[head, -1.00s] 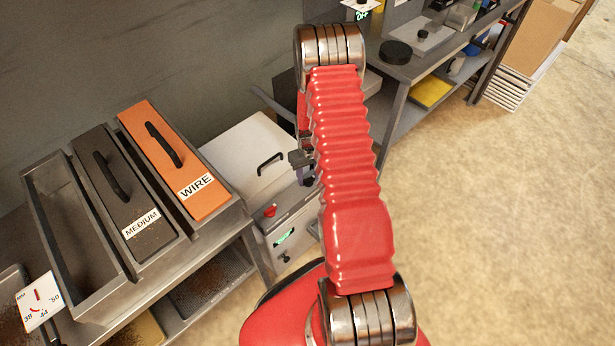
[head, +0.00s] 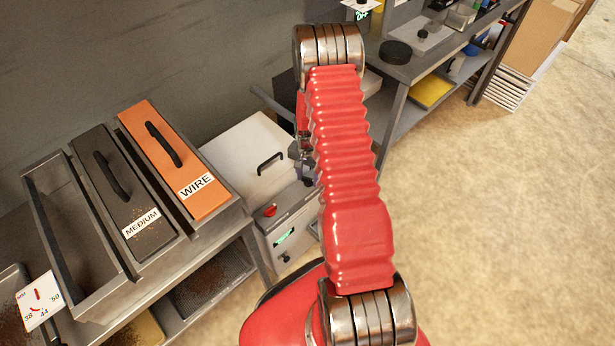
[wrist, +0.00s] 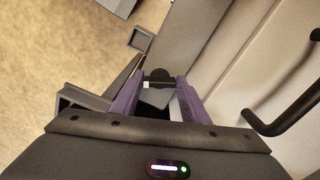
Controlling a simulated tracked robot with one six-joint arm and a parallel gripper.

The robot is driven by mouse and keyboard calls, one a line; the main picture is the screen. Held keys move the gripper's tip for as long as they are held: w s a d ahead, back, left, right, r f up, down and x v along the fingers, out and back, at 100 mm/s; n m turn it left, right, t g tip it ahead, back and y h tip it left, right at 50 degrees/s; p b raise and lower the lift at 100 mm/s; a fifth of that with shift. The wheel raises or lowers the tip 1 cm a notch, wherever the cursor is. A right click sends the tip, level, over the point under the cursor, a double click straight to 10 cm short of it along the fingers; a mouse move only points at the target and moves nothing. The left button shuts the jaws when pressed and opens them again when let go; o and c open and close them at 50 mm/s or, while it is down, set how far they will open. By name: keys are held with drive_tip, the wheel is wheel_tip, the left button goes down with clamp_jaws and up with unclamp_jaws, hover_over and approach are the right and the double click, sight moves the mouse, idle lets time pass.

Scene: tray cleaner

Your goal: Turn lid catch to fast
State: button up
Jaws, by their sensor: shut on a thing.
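The white tray cleaner (head: 240,140) stands against the wall, with its lid down and a black bar handle (head: 270,163) on it. In the wrist view, the handle (wrist: 285,125) is at the right. My gripper (wrist: 160,84) has purple fingers, shut on a small dark piece that looks like the lid catch (wrist: 158,75) at the cleaner's edge. The fingers partly cover the catch, and I cannot read its setting. In the head view my red arm hides most of the gripper and the catch.
A rack left of the cleaner holds an orange WIRE cartridge (head: 168,150) and a dark MEDIUM one (head: 120,185). A grey bench (head: 400,75) stands behind right. Floor at right is clear.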

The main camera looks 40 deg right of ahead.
drive_tip(key=shift+d+r+m, duration=0.1)
drive_tip(key=shift+d+m, duration=0.25)
drive_tip(key=shift+m, duration=0.25)
drive_tip(key=shift+w, duration=0.1)
drive_tip(key=shift+w+d, duration=0.1)
drive_tip(key=shift+d, duration=0.05)
idle(0.3)
drive_tip(key=shift+m, duration=1.4)
drive_tip(key=o, duration=1)
drive_tip(key=shift+o, duration=0.2)
drive_tip(key=shift+w+a+r, duration=0.1)
drive_tip(key=shift+w+a, duration=0.05)
drive_tip(key=shift+a, duration=0.05)
